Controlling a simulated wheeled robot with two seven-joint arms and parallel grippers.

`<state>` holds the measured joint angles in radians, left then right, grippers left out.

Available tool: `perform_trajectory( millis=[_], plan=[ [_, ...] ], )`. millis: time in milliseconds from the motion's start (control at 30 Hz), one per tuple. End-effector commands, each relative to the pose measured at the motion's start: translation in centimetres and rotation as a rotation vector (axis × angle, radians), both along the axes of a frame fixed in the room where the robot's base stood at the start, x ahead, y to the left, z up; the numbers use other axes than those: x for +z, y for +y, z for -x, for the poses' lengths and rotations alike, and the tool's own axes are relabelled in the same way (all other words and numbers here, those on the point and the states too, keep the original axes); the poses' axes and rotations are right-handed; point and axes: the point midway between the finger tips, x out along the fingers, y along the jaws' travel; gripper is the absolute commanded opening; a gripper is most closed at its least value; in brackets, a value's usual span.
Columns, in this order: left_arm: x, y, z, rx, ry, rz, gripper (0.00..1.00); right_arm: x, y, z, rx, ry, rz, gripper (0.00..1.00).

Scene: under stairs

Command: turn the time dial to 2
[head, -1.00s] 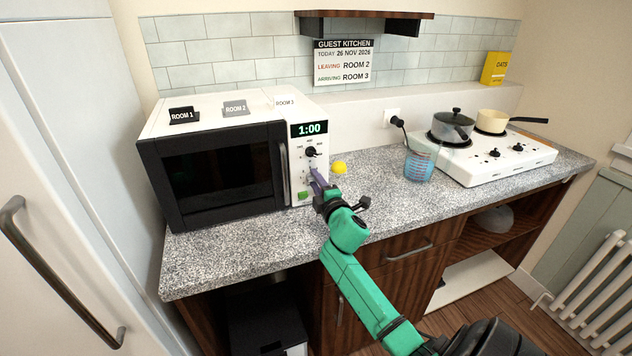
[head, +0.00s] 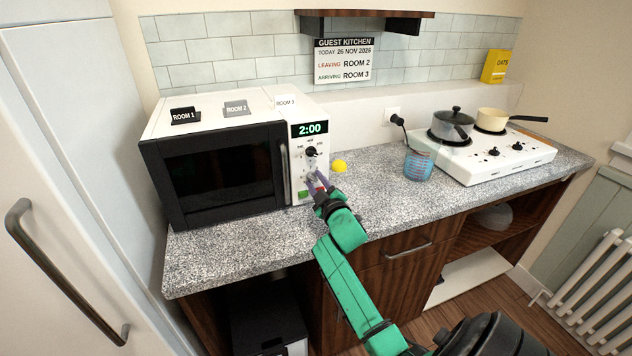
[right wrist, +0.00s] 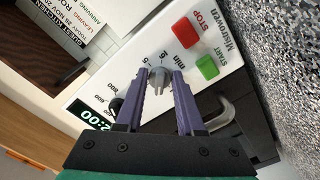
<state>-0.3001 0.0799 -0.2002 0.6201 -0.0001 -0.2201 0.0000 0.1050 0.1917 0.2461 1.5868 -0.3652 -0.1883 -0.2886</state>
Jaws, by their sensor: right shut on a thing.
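The white microwave (head: 298,160) with a black door stands on the counter at the left. Its display (head: 310,129) reads 2:00, and the same reading shows in the right wrist view (right wrist: 95,118). The grey time dial (right wrist: 158,78), marked "min", sits between the fingertips of my right gripper (right wrist: 160,76), which is shut on it. In the head view my right gripper (head: 316,184) reaches the lower control panel and mostly hides the dial. The black upper dial (head: 311,151) is clear of it. My left gripper is not in view.
Red STOP (right wrist: 186,31) and green START (right wrist: 207,66) buttons lie close beside the time dial. A yellow ball-like thing (head: 339,166), a blue measuring jug (head: 418,165) and a white hob (head: 500,160) with two pots are to the right. The front counter is clear.

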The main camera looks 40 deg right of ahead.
Motion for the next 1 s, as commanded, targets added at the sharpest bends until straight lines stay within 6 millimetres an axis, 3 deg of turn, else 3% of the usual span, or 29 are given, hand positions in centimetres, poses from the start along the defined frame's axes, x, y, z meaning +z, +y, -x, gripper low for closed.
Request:
perform_trajectory(
  millis=[500,533,833,1000],
  plan=[
    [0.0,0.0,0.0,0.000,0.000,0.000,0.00,-0.3,0.0,0.0,-0.001,-0.003,-0.023,0.00],
    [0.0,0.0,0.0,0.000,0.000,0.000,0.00,-0.3,0.0,0.0,0.000,-0.002,-0.024,0.44],
    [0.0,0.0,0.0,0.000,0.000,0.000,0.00,-0.2,0.1,0.2,0.000,-0.005,-0.022,0.44],
    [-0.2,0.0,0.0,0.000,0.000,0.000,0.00,-0.4,0.7,1.9,0.001,-0.004,-0.021,0.44]
  ],
)
